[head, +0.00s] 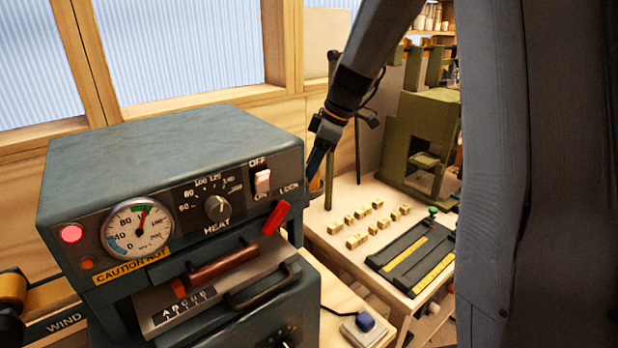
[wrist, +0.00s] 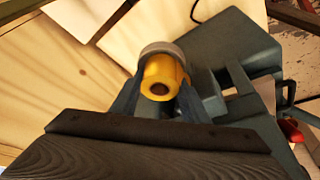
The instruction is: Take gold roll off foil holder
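In the wrist view, a gold roll (wrist: 165,72) with a dark round hole in its end sits between the two fingers of my gripper (wrist: 162,90). The fingers lie close against both its sides, and the gripper looks shut on it. A paler round rim shows just beyond the roll. In the head view, my gripper (head: 316,163) points down beside the right side of the grey-blue machine, whose corner partly hides the fingertips. A bit of tan (head: 316,186) shows there, too small to tell. I cannot make out the foil holder clearly in either view.
The foil machine (head: 170,150) with gauge, heat knob and red lever fills the left. Rows of small brass blocks (head: 358,240), a dark tray (head: 415,255) and a green press (head: 425,140) occupy the right bench.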

